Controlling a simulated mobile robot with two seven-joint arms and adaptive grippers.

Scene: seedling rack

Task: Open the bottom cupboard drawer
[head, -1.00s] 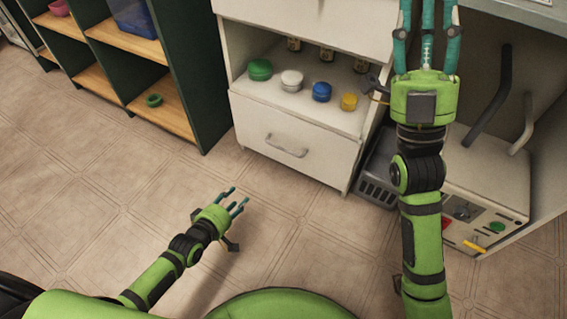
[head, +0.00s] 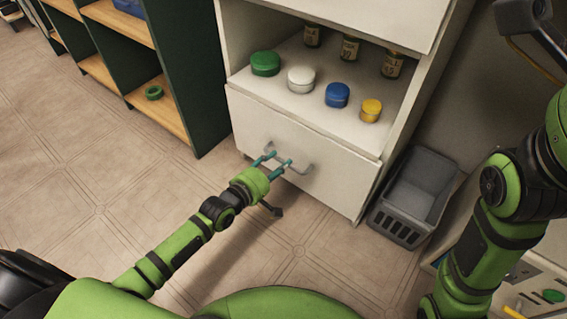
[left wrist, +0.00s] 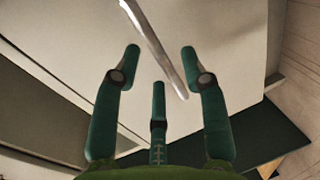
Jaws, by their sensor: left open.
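The bottom drawer (head: 335,180) of the white cupboard has a plain white front and looks shut, flush with the cupboard. Its grey bar handle (head: 308,168) is partly hidden by my left fingers in the head view. My left gripper (head: 276,161) is open at the handle, its teal fingertips close to the bar. In the left wrist view the handle (left wrist: 157,45) runs slantwise ahead of and between the open fingers (left wrist: 160,65). I cannot tell whether they touch it. My right arm shows at the right, but its gripper fingers are out of view.
Green, white, blue (head: 337,95) and yellow (head: 371,110) lidded pots and several small bottles stand on the shelf above the drawer. A grey crate (head: 392,228) stands on the floor right of the cupboard. A dark green shelf unit (head: 180,75) stands left. The floor before the drawer is clear.

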